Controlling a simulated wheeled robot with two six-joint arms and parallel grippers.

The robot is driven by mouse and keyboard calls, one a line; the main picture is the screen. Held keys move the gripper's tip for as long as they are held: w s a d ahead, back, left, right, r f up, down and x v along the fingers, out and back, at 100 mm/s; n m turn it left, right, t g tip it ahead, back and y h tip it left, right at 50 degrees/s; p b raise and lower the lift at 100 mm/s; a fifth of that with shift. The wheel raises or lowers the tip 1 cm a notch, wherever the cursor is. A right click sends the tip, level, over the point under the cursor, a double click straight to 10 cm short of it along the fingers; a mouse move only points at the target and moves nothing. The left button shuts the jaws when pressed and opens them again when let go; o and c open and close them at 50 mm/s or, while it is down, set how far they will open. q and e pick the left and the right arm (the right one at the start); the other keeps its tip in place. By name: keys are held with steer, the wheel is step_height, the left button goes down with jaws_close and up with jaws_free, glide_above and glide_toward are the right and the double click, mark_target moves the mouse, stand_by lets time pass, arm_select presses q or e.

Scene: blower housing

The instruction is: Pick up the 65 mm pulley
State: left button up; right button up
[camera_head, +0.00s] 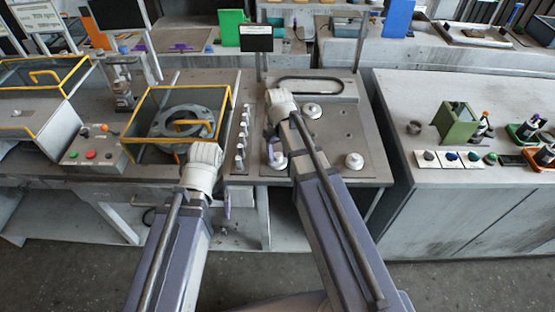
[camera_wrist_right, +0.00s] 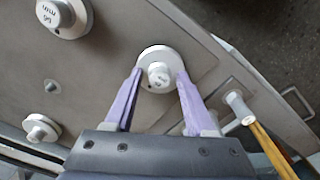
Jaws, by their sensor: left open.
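White round pulleys with raised hubs stand on the grey plate (camera_head: 325,135) in the head view. One pulley (camera_wrist_right: 159,57) lies between the purple fingers of my right gripper (camera_wrist_right: 159,75) in the right wrist view. The fingers meet its rim on both sides with no gap visible; its label is too small to read. In the head view my right gripper (camera_head: 271,143) points down at the plate's left front, at a pulley (camera_head: 280,162). Another labelled pulley (camera_wrist_right: 63,15) is at the wrist view's upper left. My left gripper (camera_head: 227,203) hangs at the bench's front edge, mostly hidden.
A smaller white pulley (camera_wrist_right: 41,128) sits at the wrist view's lower left. More white pulleys stand at the plate's back (camera_head: 311,111) and right (camera_head: 354,161). A row of knobs (camera_head: 241,140) borders the plate's left. A yellow-edged box (camera_head: 140,105) holds a grey ring.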

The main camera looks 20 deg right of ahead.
steer(key=shift+s+a+f, duration=0.25)
steer(key=shift+s+f, duration=0.3)
steer(key=shift+s, duration=0.15)
steer(key=shift+c, duration=1)
arm_select(q)
steer(key=shift+f, duration=0.45)
steer(key=shift+r, duration=0.1)
arm_select(e)
steer(key=shift+r, duration=0.1)
steer(key=shift+w+d+r+p, duration=0.15)
steer(key=shift+w+r+p, duration=0.4)
steer(key=shift+p, duration=0.45)
steer(key=shift+w+r+g, duration=0.1)
steer(key=shift+r+g, duration=0.05)
steer(key=shift+g, duration=0.15)
jaws_close()
steer(key=shift+w+d+r+p, duration=0.1)
steer(key=shift+w+r+p, duration=0.05)
steer(key=shift+r+p, duration=0.5)
arm_select(q)
steer(key=r, duration=0.1)
steer(key=w+r, duration=0.1)
steer(key=shift+r, duration=0.3)
arm_select(e)
steer(key=shift+f, duration=0.1)
arm_select(q)
steer(key=shift+d, duration=0.1)
arm_select(e)
steer(key=shift+w, duration=0.1)
